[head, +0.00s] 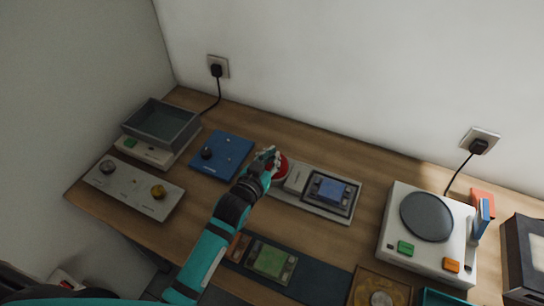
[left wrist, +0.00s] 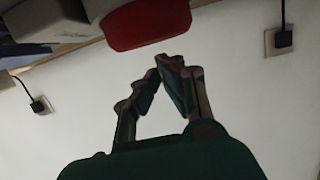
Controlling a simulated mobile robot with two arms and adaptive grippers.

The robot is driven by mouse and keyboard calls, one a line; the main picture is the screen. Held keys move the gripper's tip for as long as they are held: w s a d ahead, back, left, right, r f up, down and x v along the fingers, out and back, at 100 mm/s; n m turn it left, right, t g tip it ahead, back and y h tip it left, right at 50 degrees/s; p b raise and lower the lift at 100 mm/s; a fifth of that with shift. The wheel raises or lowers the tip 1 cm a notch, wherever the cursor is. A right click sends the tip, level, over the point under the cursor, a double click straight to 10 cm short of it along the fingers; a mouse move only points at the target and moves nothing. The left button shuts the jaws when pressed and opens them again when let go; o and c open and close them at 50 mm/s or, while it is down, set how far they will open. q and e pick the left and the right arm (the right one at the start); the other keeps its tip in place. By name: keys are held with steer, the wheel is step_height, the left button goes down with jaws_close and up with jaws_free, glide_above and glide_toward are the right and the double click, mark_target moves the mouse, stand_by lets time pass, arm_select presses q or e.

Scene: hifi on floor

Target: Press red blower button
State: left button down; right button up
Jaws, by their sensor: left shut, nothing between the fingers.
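The red button (head: 281,171) is round and sits at the left end of a light grey panel on the desk. It shows large at the top of the left wrist view (left wrist: 148,24). My left gripper (head: 271,156) is shut and empty, beside the button's left and back edge in the head view, partly covering it. In the left wrist view the fingertips (left wrist: 171,61) lie just short of the button's edge with a small gap in the picture. I cannot tell whether they touch it. My right gripper is not in view.
The grey panel also carries a screen unit (head: 331,191). A blue panel (head: 221,155) with a black knob lies to the left. A white device (head: 429,233) with a grey disc stands to the right. Wooden desk (head: 305,148) shows bare behind the button, before the wall.

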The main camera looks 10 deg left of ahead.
arm_select(q)
steer(key=shift+f, duration=0.3)
